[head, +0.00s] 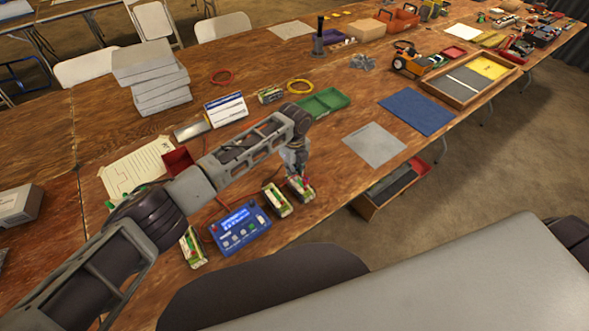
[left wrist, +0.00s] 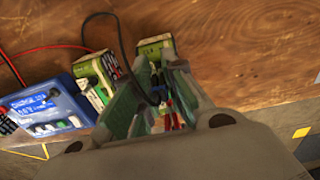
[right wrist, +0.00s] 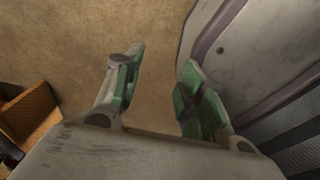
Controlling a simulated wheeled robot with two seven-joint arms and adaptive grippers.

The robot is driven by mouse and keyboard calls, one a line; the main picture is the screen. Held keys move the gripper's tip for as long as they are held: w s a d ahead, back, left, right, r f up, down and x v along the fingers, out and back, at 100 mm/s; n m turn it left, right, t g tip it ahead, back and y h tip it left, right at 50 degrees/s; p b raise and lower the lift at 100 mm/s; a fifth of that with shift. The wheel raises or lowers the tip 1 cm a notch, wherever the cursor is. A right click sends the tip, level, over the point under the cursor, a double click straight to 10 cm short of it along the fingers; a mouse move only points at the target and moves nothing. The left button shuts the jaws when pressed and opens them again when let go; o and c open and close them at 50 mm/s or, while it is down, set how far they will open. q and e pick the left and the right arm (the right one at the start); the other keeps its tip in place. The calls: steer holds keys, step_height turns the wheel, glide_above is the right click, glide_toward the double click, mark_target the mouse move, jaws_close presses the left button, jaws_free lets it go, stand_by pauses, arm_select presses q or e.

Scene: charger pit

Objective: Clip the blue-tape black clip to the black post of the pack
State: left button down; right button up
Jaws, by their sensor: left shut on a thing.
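My left gripper (head: 299,172) is low over the rightmost green-and-white pack (head: 300,189) near the table's front edge. In the left wrist view the gripper (left wrist: 160,85) is shut on the clip, which its fingers mostly hide. A black lead (left wrist: 124,50) arcs down between the fingers; a bit of blue and red shows there. The black post is hidden, so I cannot tell whether the clip touches it. A second pack (head: 277,200) stands just left, beside the blue charger (head: 240,229). My right gripper (right wrist: 160,72) is open and empty over the floor.
Another pack (head: 193,247) stands left of the charger. A red tray (head: 178,162), green tray (head: 324,103) and grey mat (head: 374,145) lie around. A wooden box (head: 378,199) is below the front edge. Table between pack and mat is clear.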

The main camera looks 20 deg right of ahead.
steer(key=shift+s, duration=0.25)
arm_select(q)
steer(key=c, duration=1.6)
jaws_free()
steer(key=shift+o, duration=1.1)
arm_select(e)
steer(key=shift+w+r, duration=0.1)
steer(key=shift+w, duration=0.55)
arm_select(q)
steer(key=shift+o, duration=1)
arm_select(e)
steer(key=shift+s, duration=0.4)
steer(key=shift+s, duration=0.25)
